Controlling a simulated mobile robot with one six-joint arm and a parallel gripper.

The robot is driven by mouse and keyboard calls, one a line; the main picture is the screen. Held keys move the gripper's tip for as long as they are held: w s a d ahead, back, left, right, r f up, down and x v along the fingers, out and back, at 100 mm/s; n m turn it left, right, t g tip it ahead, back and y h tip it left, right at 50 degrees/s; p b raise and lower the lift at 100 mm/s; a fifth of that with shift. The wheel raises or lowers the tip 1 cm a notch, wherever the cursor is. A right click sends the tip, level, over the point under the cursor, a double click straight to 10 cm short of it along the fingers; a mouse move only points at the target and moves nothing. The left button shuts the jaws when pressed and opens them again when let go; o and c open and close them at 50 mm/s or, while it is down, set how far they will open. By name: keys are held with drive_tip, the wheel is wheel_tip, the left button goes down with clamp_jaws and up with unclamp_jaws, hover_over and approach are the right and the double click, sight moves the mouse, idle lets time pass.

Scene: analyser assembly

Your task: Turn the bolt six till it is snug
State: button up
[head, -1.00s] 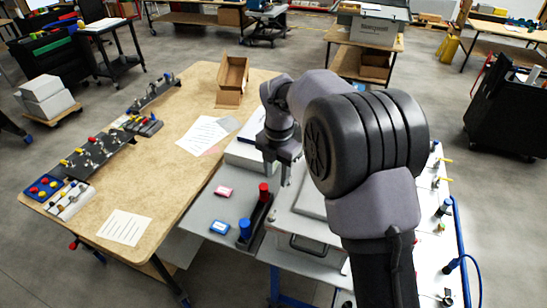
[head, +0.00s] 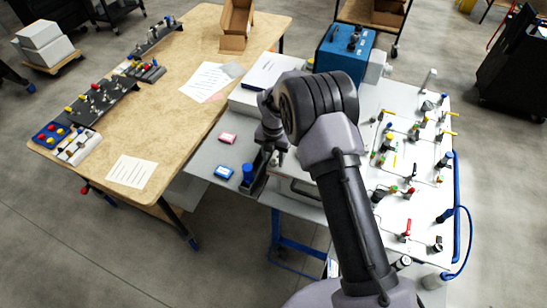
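My gripper (head: 268,158) is in the head view, pointing down at the dark tool holder (head: 254,184) on the grey bench. Its fingers are small and partly hidden by my wrist, so I cannot tell whether they are open or shut, or touching anything. A blue-topped tool (head: 248,173) stands upright in the front of the holder. The red-topped tool is hidden behind my gripper. A light grey case with a dark handle (head: 300,191) sits right of the holder, largely covered by my arm. I cannot pick out bolt six.
A white panel (head: 425,170) with several coloured valves and fittings lies to the right, with a blue hose (head: 470,240) at its edge. A blue box (head: 345,55) stands behind. A pink block (head: 228,138) and blue block (head: 223,171) lie left of the holder.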

clamp_jaws()
drive_tip(key=shift+m, duration=0.3)
